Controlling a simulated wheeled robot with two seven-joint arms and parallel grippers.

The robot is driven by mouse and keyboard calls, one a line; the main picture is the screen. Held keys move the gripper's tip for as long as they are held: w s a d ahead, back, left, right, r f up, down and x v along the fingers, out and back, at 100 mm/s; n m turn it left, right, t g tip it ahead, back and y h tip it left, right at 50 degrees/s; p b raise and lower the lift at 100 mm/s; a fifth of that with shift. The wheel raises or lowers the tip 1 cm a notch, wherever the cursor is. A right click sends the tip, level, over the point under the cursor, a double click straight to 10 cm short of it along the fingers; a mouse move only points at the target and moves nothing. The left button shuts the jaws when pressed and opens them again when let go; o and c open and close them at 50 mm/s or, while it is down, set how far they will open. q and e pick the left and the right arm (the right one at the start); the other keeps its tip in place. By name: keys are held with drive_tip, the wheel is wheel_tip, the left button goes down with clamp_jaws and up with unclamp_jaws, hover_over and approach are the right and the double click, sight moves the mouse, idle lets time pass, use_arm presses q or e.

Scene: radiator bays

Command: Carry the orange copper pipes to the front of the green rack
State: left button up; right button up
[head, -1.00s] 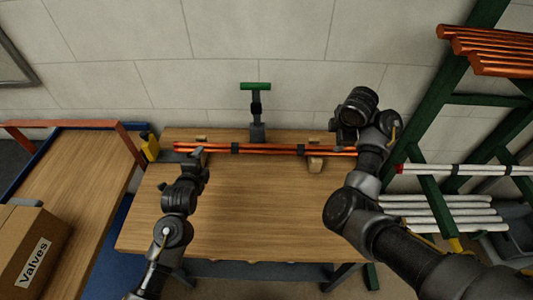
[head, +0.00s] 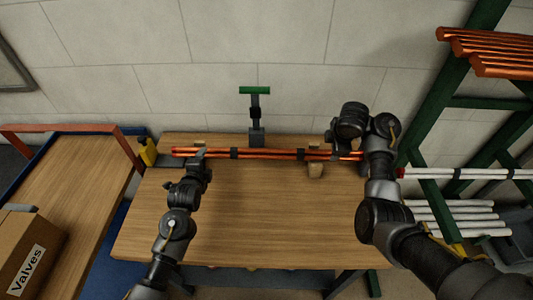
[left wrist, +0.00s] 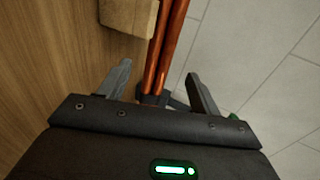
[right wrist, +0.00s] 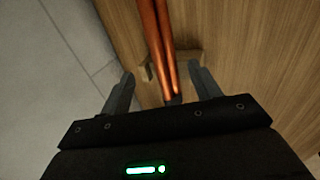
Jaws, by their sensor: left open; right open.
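The orange copper pipes (head: 275,154) lie in a long bundle with dark bands, on small wooden blocks near the back of a wooden bench. My left gripper (head: 199,156) is at the bundle's left part. In the left wrist view the pipes (left wrist: 168,45) run between its open fingers. My right gripper (head: 343,151) is at the bundle's right end. In the right wrist view the pipes (right wrist: 162,48) run between its open fingers. The green rack (head: 430,188) stands at the right, with more orange pipes (head: 490,50) on top.
White pipes (head: 455,216) lie on the rack's lower levels. A post with a green top (head: 255,90) stands behind the pipes. A cart at the left carries a Valves box (head: 30,255). The bench's front half (head: 265,215) is clear.

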sight(208, 153)
use_arm(q)
drive_tip(key=shift+x, duration=3.3)
use_arm(e)
drive_tip(key=shift+x, duration=3.45)
drive_tip(key=shift+s+d, duration=0.1)
drive_tip(key=shift+s, duration=0.1)
use_arm(q)
clamp_jaws()
use_arm(e)
clamp_jaws()
use_arm(q)
drive_tip(key=shift+r, duration=0.1)
